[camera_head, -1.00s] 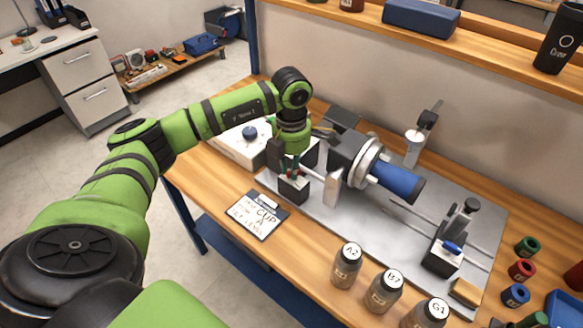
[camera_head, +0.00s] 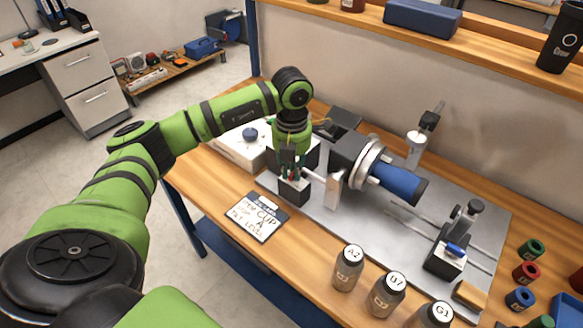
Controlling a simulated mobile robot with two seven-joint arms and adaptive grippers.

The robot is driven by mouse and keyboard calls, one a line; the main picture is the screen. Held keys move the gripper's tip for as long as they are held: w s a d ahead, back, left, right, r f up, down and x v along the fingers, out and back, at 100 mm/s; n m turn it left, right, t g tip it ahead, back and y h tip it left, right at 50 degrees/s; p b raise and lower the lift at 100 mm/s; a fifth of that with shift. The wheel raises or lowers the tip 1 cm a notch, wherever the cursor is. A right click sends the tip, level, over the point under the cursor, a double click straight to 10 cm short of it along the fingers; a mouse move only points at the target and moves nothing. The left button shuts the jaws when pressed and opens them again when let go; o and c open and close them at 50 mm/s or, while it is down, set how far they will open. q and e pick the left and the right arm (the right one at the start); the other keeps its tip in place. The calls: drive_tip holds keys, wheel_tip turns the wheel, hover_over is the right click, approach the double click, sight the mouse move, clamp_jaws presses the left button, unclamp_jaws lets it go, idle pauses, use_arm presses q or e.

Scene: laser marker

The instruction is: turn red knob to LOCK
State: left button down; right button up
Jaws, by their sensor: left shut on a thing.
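My left gripper (camera_head: 291,172) points straight down over a small black block (camera_head: 293,191) near the left end of the grey machine plate. Its fingers are shut on the red knob (camera_head: 296,174) on top of that block. Only small bits of red show between the dark fingers, so the knob's pointer and any LOCK marking are hidden or too small to read. My right gripper is not in view.
A rotary chuck (camera_head: 366,166) holds a blue cup (camera_head: 397,182) right of the gripper. A white upright plate (camera_head: 333,190) stands close beside it. A card (camera_head: 257,217) lies in front. Several jars (camera_head: 348,268) stand at the front edge.

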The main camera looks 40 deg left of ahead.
use_arm(q)
drive_tip(key=shift+r, duration=0.1)
drive_tip(key=c, duration=1.4)
unclamp_jaws()
wheel_tip(320, 180, up, 12)
wheel_tip(320, 180, up, 7)
drive_tip(key=p, duration=0.6)
hover_over(292, 172)
